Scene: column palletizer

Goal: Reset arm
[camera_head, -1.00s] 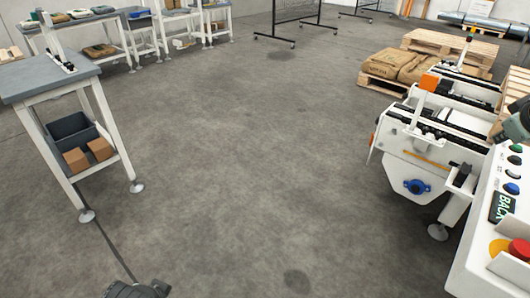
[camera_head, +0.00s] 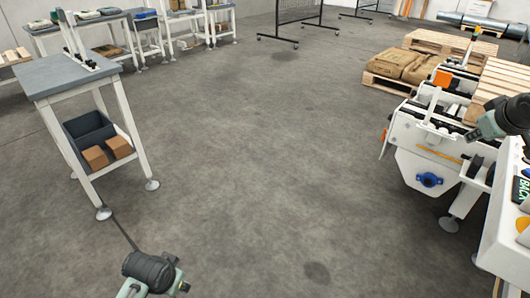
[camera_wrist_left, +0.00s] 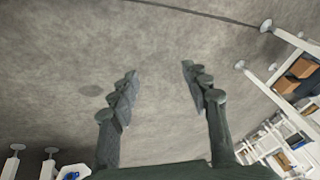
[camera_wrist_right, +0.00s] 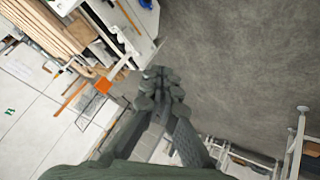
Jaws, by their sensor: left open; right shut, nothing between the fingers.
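My right gripper (camera_head: 486,130) reaches in from the right edge of the head view, above the white machine with the button panel. In the right wrist view its fingers (camera_wrist_right: 160,85) are together with nothing between them. My left arm shows at the bottom of the head view, above bare floor; its gripper is mostly out of that view. In the left wrist view the left gripper (camera_wrist_left: 158,85) has its two fingers wide apart, with only grey floor between them.
The white conveyor machine (camera_head: 425,165) stands at the right, close to my right arm. Behind it are pallets with brown sacks (camera_head: 400,65). A grey-topped table (camera_head: 70,78) with a dark bin (camera_head: 88,132) and brown boxes stands at the left. The middle floor is clear.

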